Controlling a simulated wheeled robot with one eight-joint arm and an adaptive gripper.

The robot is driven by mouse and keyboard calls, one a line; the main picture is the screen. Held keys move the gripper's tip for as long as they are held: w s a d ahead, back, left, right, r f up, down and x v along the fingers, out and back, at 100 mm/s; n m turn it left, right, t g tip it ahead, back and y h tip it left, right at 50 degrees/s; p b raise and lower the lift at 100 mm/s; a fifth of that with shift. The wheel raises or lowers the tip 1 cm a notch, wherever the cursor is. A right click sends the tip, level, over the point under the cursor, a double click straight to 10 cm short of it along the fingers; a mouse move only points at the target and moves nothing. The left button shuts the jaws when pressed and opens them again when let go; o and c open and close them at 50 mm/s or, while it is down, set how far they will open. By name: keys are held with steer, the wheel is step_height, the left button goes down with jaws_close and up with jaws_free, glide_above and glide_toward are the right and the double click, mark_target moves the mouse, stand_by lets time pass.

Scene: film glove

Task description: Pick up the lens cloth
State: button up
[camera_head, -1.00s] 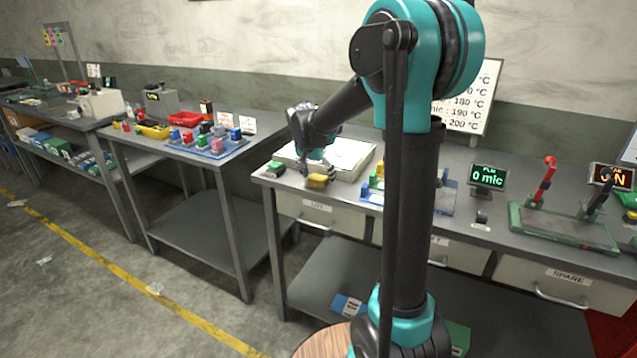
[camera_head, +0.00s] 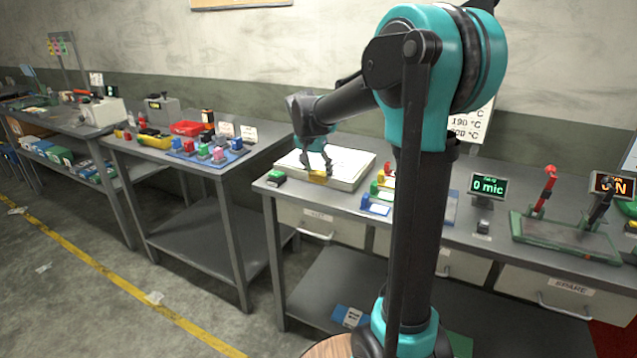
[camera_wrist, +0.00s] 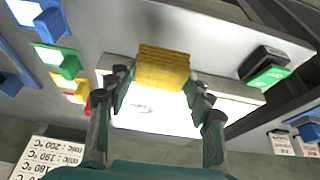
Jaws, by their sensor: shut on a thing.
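The lens cloth is a small folded yellow block (camera_wrist: 163,68), seen between my fingers in the wrist view. It also shows as a small yellow patch (camera_head: 318,177) under my gripper in the head view. My gripper (camera_head: 318,167) is over the front edge of the white light panel on the middle bench. In the wrist view my gripper (camera_wrist: 160,88) has a finger on each side of the cloth and is shut on it. Whether the cloth is clear of the surface below is hard to tell.
The white light panel (camera_head: 347,163) lies behind and under the cloth. A green and black block (camera_head: 276,178) stands to its left. Several coloured blocks and cards stand to the right, including a blue one (camera_head: 366,201). A lit display (camera_head: 488,187) stands farther right.

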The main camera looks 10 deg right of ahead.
mark_target(319, 173)
step_height(319, 173, up, 15)
steer(key=shift+f, duration=0.15)
